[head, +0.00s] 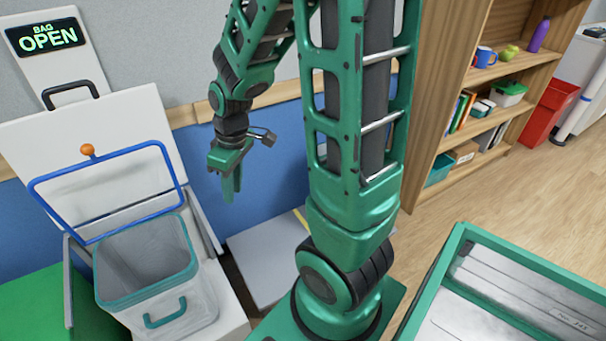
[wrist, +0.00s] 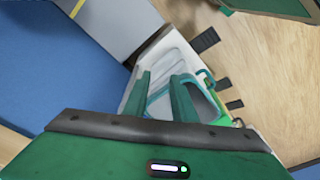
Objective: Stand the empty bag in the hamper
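A pale grey bag (head: 150,255) with a teal rim and teal front handle stands upright, its mouth open and its inside empty, at the lower left of the head view. White panels of what looks like the hamper (head: 225,300) surround it; its base is partly out of frame. A blue frame (head: 100,168) with an orange knob is raised over the bag's back edge. My gripper (head: 231,188) hangs fingers down to the right of the bag, apart from it. In the wrist view my gripper (wrist: 162,92) has a gap between its fingers, and a pale, teal-edged thing shows beyond.
A lit sign (head: 47,37) reading "BAG OPEN" stands behind. A wooden shelf (head: 430,130) with books and boxes is right of my arm. A green-rimmed tray (head: 530,262) is at the lower right. Wood floor is bare between shelf and tray.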

